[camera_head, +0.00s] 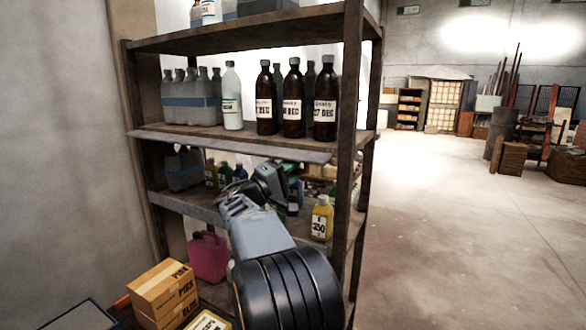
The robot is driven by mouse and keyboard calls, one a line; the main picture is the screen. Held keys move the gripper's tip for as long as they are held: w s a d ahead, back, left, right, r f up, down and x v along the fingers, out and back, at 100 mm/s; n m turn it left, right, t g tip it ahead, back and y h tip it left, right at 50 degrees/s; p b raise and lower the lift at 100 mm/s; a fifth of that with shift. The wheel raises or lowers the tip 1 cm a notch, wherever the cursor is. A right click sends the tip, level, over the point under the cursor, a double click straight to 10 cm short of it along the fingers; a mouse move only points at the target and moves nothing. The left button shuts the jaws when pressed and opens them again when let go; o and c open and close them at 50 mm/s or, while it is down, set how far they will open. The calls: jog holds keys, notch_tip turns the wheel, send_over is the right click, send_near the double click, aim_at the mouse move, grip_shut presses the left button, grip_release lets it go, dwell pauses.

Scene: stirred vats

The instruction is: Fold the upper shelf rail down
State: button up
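The upper shelf rail (230,146) is a long, flat grey-brown strip along the front edge of the upper bottle shelf. It runs nearly level, sits below the bottles and shows a broad face; its exact angle to the shelf is hard to tell. My gripper (270,178) is just below the right half of the rail, in front of the lower shelf. It appears dark and small, and its fingers are partly hidden by my wrist. I cannot tell whether it touches the rail.
Brown bottles (293,103), a white bottle (232,100) and grey bottles (190,98) stand behind the rail. A yellow bottle (321,220) stands on the lower shelf. A pink jug (208,257) and boxes (163,290) are below. Open floor (450,230) lies right.

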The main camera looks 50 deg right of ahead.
grip_shut()
jog(key=shift+s+a+r+n+t+y, duration=0.1)
jog(key=shift+a+r+n+t+y, duration=0.15)
jog(key=shift+y, duration=0.25)
jog(key=shift+a+r+n+t+y, duration=0.1)
jog(key=shift+a+n+t+y, duration=0.05)
jog(key=shift+n+y, duration=0.3)
grip_release()
jog(key=shift+a, duration=0.1)
jog(key=b+v, duration=0.3)
jog(key=v, duration=1)
jog(key=shift+a+b, duration=0.35)
jog(key=shift+b, duration=0.05)
